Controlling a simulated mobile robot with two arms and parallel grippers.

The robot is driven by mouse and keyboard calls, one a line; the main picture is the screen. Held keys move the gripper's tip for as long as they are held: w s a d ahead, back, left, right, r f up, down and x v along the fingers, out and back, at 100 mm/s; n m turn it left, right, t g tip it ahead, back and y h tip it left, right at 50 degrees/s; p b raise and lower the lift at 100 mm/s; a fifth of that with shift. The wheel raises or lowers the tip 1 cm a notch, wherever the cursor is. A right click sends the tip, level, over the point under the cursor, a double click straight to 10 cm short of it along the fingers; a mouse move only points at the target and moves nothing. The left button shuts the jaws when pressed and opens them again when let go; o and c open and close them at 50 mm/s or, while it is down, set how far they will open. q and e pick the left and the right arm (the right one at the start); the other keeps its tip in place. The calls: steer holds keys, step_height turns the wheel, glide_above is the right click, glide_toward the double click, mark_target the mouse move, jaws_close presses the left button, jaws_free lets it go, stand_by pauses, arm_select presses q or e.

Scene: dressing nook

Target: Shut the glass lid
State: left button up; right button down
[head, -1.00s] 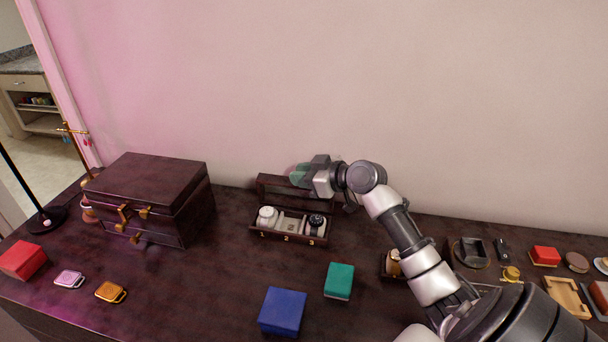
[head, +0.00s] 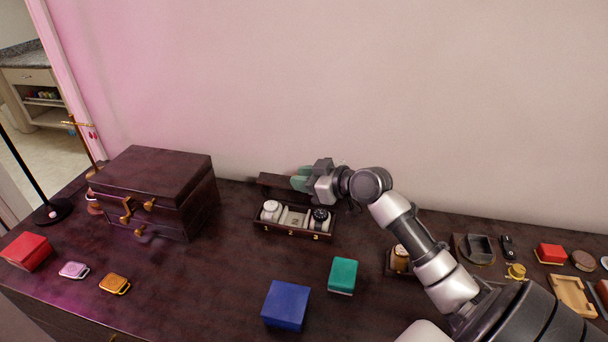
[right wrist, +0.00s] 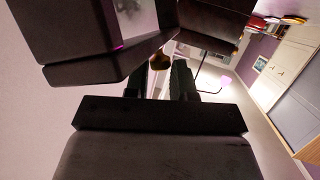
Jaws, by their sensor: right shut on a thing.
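The watch box (head: 290,230) stands near the wall at the centre of the dresser, with compartments marked 1, 2 and 3. Its left compartment holds a white watch (head: 270,210), its right one a black watch (head: 320,217), and the middle shows a pale cushion. The dark-framed glass lid (head: 272,180) is raised at the box's back. My right gripper (head: 301,180) is at the lid's upper edge, shut on the lid; the arm hides its right part. In the right wrist view, a brass knob (right wrist: 160,61) shows by the fingertips (right wrist: 166,78). My left gripper is out of view.
A dark jewellery chest (head: 155,190) stands left of the box. A blue box (head: 286,304) and a green box (head: 343,274) lie in front. A small watch stand (head: 399,258) and several small items are to the right.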

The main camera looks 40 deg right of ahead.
steer(key=c, duration=1)
jaws_free()
steer(key=shift+f, duration=0.2)
steer(key=shift+s+r, duration=0.1)
steer(key=b+v, duration=0.1)
steer(key=v, duration=0.9)
steer(key=shift+s+d+r+b, duration=0.1)
steer(key=shift+s+d+b, duration=0.05)
steer(key=shift+s+b, duration=0.15)
